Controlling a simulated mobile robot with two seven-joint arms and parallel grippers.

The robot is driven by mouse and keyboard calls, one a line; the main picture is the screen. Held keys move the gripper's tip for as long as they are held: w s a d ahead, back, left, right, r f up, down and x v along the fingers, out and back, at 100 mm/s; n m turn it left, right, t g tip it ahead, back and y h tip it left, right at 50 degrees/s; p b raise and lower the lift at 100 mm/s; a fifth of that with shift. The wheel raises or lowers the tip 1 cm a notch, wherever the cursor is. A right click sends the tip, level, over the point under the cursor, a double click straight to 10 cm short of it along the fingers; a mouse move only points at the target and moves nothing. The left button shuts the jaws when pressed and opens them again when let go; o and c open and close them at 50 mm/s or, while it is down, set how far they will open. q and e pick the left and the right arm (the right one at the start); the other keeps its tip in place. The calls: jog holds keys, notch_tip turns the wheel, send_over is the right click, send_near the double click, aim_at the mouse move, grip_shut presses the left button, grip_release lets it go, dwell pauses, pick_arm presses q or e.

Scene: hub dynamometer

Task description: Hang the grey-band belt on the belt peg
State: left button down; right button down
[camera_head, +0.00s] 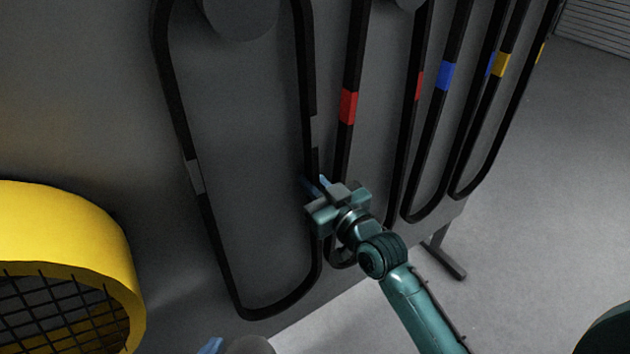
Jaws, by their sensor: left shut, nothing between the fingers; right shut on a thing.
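The grey-band belt is a long black loop (217,245) with a grey band on its left strand. It hangs at the left of the dark panel, and its top runs out of view. A round dark peg (240,12) shows inside the loop at the top edge; I cannot tell whether the belt rests on it. My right gripper (313,186) is shut on the grey-band belt's right strand, low on the loop. My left gripper (211,345) shows only as a blue fingertip at the bottom edge, below the belt and apart from it; it is shut and empty.
Belts with red (348,107), blue (446,75) and yellow (501,65) bands hang to the right, close to my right gripper. A yellow round housing with a black grille (75,230) stands at the lower left.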

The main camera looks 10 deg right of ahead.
jog(key=shift+w+d+r, duration=0.1)
jog(key=shift+w+r, duration=0.05)
jog(key=shift+w, duration=0.1)
jog(key=shift+f, duration=0.45)
dwell(0.4)
jog(key=c, duration=1.7)
grip_release()
jog(key=shift+f, duration=0.1)
jog(key=shift+o, duration=0.3)
jog(key=shift+s+a, duration=0.1)
jog(key=shift+a, duration=0.1)
jog(key=shift+a, duration=0.1)
jog(key=shift+d, duration=0.5)
jog(key=shift+a+p, duration=0.35)
jog(key=shift+p, duration=0.25)
